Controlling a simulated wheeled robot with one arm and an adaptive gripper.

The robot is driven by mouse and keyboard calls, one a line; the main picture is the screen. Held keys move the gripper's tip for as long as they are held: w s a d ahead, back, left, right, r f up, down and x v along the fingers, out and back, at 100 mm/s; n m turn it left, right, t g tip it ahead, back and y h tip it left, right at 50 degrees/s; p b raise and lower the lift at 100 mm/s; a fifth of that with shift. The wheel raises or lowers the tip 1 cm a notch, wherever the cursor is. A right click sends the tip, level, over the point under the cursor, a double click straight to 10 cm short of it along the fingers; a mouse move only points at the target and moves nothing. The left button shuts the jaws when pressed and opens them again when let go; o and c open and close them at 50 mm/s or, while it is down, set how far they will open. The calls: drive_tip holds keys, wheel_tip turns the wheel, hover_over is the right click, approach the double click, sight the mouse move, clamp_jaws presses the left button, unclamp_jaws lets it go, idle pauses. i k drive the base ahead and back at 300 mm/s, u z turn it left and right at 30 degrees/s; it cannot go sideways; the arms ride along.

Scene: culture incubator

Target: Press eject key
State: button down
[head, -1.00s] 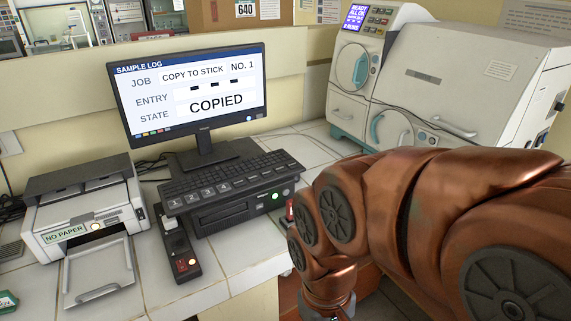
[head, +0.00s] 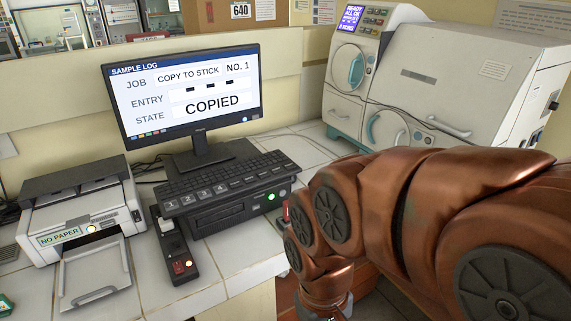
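A monitor (head: 185,95) reads "SAMPLE LOG", job "COPY TO STICK", "NO. 1", state "COPIED". Below it a black keyboard (head: 222,178) with a front row of larger numbered keys rests on a black computer case (head: 235,207). The case has a lit green button (head: 271,197) at its right. No key's label can be read as eject. A small red object (head: 286,211) at the case's right end is mostly hidden by my copper arm. My arm reaches down past the counter's front edge. My gripper is below the picture; only a grey wrist part shows at the bottom.
A black strip (head: 173,247) with a lit red switch lies left of the case. A printer (head: 77,215) marked "NO PAPER" has its tray out. A white machine (head: 377,75) with round doors stands at the back right. Bare tiles lie behind the case.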

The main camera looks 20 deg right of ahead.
sight(289, 165)
drive_tip(key=k, duration=1.25)
drive_tip(key=u, duration=0.95)
drive_tip(key=i, duration=1.45)
drive_tip(key=z, duration=0.65)
drive_tip(key=i, duration=0.6)
drive_tip(key=z, duration=0.75)
